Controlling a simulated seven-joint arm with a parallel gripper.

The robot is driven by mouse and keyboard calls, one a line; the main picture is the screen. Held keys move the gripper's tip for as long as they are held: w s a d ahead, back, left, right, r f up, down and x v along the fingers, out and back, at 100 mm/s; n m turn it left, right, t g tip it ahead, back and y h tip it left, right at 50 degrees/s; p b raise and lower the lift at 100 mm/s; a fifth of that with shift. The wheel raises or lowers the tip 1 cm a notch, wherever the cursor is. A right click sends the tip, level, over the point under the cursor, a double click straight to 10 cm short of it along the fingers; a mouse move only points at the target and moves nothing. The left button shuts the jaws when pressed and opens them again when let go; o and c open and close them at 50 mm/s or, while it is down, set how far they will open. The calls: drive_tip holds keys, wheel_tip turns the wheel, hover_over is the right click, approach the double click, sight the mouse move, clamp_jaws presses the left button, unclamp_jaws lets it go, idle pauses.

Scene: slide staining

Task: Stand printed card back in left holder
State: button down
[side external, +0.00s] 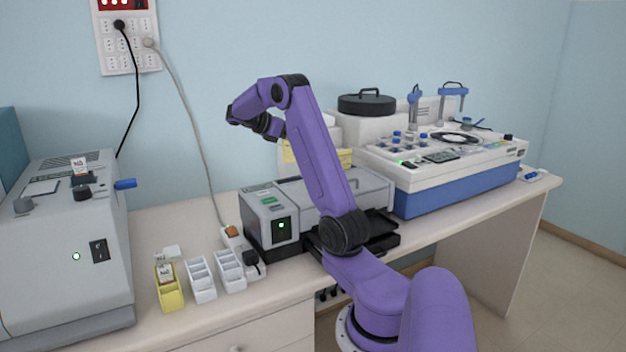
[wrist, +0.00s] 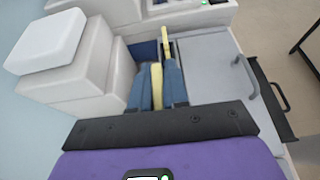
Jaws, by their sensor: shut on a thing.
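My gripper (wrist: 157,70) shows its two blue fingers in the wrist view, shut on a narrow yellow piece (wrist: 157,88) seen nearly edge-on. I cannot tell whether this piece is the printed card. In the side external view my wrist is raised left of my upper arm, and the fingertips are hard to make out. Which holder is meant as the left one is not clear.
Two white compartment holders (side external: 202,280) (side external: 231,270) stand right of the yellow one. A grey machine (side external: 272,208) stands beneath my wrist. A white and blue machine (side external: 455,180) with upright hangers is at the right. The bench behind the white holders is partly free.

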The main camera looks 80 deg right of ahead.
drive_tip(key=shift+s+r+x, duration=0.55)
drive_tip(key=shift+r+x, duration=0.35)
drive_tip(key=shift+x, duration=3.4)
drive_tip(key=shift+f, duration=3.95)
drive_tip(key=shift+f, duration=0.1)
drive_tip(key=c, duration=1.1)
unclamp_jaws()
